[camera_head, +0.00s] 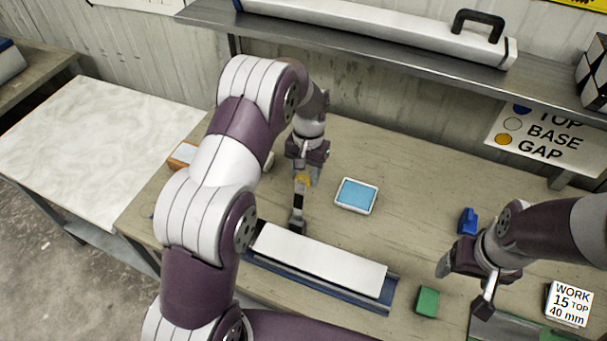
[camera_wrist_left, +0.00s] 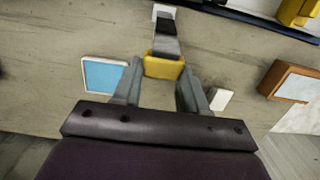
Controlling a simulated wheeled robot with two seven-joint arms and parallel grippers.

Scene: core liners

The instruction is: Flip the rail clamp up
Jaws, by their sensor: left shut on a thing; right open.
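The rail clamp (camera_head: 298,213) is a dark lever with a yellow tip, at the left end of a blue rail (camera_head: 262,262) that carries a long white liner (camera_head: 320,258). My left gripper (camera_head: 303,179) is shut on the clamp's yellow tip. In the left wrist view the yellow tip (camera_wrist_left: 163,66) sits between the fingers, with the dark lever (camera_wrist_left: 166,42) running away from it. The lever's exact tilt is hard to tell. My right gripper (camera_head: 465,284) is open and empty, right of the rail, above the bench.
A blue-topped white tray (camera_head: 356,196) lies behind the rail. A green block (camera_head: 427,301) lies near the rail's right end, and a blue block (camera_head: 467,221) lies behind my right gripper. A printed card (camera_head: 569,303) is at right. A shelf (camera_head: 400,58) overhangs the back.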

